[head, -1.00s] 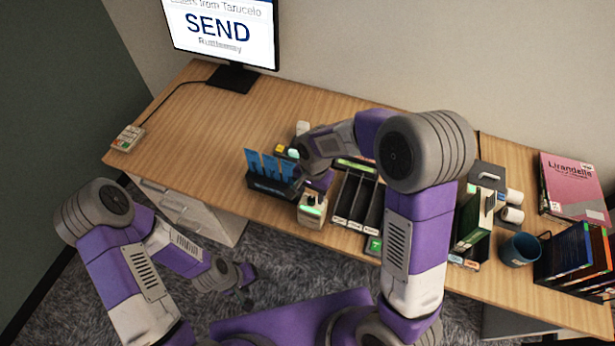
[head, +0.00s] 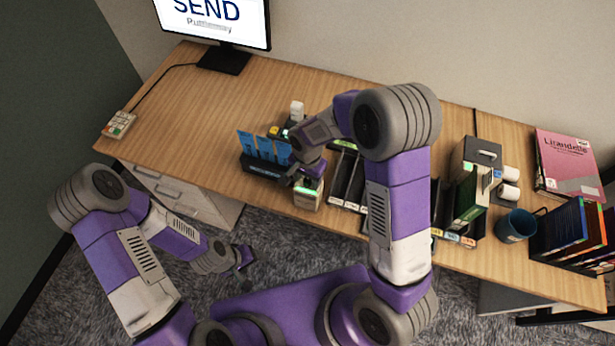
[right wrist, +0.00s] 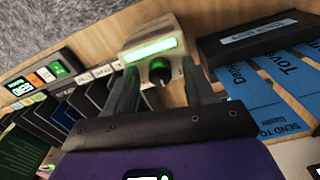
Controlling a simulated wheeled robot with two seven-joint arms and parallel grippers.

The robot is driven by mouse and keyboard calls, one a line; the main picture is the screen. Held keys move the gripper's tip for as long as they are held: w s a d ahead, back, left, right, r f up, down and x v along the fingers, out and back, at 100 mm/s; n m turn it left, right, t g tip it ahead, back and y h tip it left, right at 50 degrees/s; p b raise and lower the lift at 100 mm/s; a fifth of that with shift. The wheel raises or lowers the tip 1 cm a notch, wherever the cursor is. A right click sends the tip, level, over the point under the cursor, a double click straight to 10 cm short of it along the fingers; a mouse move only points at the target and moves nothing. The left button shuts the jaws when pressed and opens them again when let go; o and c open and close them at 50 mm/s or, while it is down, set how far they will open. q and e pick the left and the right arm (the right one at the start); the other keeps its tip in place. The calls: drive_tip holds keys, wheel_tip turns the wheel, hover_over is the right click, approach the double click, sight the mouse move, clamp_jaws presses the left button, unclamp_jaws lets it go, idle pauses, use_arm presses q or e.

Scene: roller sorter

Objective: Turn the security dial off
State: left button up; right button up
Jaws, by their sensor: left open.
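The security dial is a dark knob (right wrist: 159,71) with a green mark, on the front of a small beige box with a green-lit display (right wrist: 152,49). In the head view this box (head: 308,197) stands near the desk's front edge, partly under my right gripper (head: 304,172). In the right wrist view the two fingers of my right gripper (right wrist: 159,88) are apart, one on each side of the dial, with gaps visible. Whether they touch the box is unclear. My left gripper (head: 245,258) is open and empty, low over the carpet in front of the desk.
A dark holder with blue tickets (head: 262,150) stands close left of the box. Dark sorter slots (head: 347,178) stand close right. Further right are a green binder (head: 468,197) and a blue mug (head: 516,226). The desk's left part (head: 190,110) is mostly clear.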

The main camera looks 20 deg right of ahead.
clamp_jaws()
drive_tip(key=n+b, duration=0.1)
drive_tip(key=n, duration=0.4)
drive_tip(key=shift+n, duration=0.3)
drive_tip(key=n, duration=0.5)
drive_tip(key=shift+n, duration=0.3)
idle(0.3)
drive_tip(key=shift+o, duration=0.2)
unclamp_jaws()
drive_tip(key=shift+r, duration=0.1)
